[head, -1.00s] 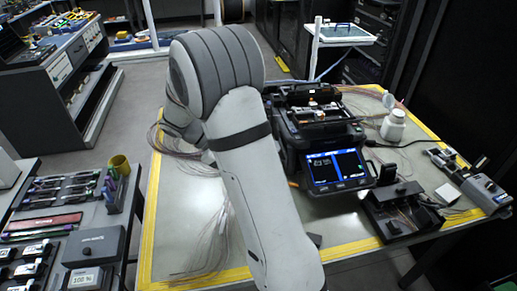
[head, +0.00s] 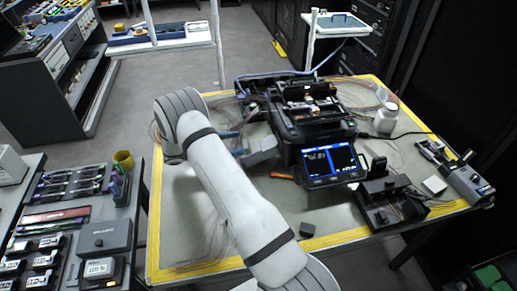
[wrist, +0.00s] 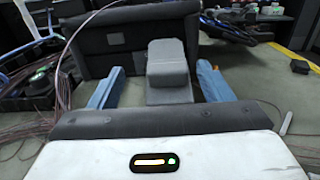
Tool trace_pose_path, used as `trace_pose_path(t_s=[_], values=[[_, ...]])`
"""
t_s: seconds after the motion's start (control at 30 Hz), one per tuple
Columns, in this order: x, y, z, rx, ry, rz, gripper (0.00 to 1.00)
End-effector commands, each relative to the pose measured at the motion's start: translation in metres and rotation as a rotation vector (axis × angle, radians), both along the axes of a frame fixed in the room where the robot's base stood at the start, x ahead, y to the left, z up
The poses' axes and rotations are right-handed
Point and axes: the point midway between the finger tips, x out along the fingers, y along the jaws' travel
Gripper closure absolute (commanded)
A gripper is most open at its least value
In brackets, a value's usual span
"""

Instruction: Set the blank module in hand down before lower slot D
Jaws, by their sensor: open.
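The blank module, a grey box (head: 262,149), is on the mat's side just left of the fusion splicer. My gripper (head: 233,142) is open, with blue fingers. In the wrist view the fingers (wrist: 159,88) stand one on each side of the grip block, with a visible gap on both sides. The module's underside is hidden, so I cannot tell how it rests. I cannot make out lower slot D.
The black splicer (head: 318,130) with a lit screen stands right of the module. Loose fibres (wrist: 65,60) lie at the left. A small dark block (head: 306,229) sits near the yellow front edge. A white bottle (head: 385,118) stands at the back right. Clear mat lies in front.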

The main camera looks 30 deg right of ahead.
Motion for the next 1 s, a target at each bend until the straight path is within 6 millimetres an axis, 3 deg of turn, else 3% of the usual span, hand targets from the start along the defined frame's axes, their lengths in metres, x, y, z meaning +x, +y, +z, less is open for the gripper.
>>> trace_pose_path(t_s=[0.47,0.7,1.0], values=[[-0.024,-0.054,-0.001,0.002,0.0,-0.004,0.27],[-0.025,-0.058,-0.003,0.003,-0.002,-0.001,0.27],[-0.025,-0.059,-0.003,0.003,-0.002,-0.003,0.5]])
